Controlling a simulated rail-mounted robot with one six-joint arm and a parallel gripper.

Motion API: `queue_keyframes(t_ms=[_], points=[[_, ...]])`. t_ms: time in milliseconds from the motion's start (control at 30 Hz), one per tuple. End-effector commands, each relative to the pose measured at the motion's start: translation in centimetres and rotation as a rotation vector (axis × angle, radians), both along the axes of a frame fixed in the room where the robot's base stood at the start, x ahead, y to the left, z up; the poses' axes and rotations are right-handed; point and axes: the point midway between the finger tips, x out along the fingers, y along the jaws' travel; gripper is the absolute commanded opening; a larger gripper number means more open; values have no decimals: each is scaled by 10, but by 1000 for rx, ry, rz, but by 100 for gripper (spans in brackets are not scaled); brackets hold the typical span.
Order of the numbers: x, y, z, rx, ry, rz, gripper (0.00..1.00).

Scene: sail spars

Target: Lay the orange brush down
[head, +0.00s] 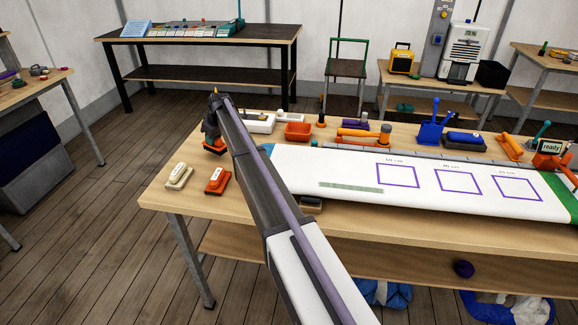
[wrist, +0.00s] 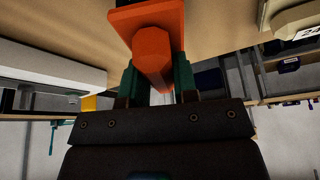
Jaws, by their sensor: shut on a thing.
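My gripper (head: 209,127) is over the left end of the workbench, at the far end of my arm. In the wrist view its green fingers (wrist: 154,78) are shut on the handle of the orange brush (wrist: 151,44). The brush has a wide flat orange end beyond the fingers. In the head view the brush (head: 214,146) shows below my gripper, partly hidden by it. I cannot tell whether it touches the bench top.
On the workbench (head: 160,198), a white block (head: 180,176) and an orange-red block (head: 217,181) lie near the left front edge. A white panel (head: 345,185) with purple squares fills the middle. An orange tray (head: 298,131) and several tools stand behind it.

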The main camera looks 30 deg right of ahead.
Motion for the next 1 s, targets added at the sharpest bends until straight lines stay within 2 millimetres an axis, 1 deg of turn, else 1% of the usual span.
queue_keyframes(t_ms=[33,967,1000], points=[[0,0,-3,0,0,0,8],[0,0,-31,0,0,0,8],[0,0,-29,0,0,0,31]])
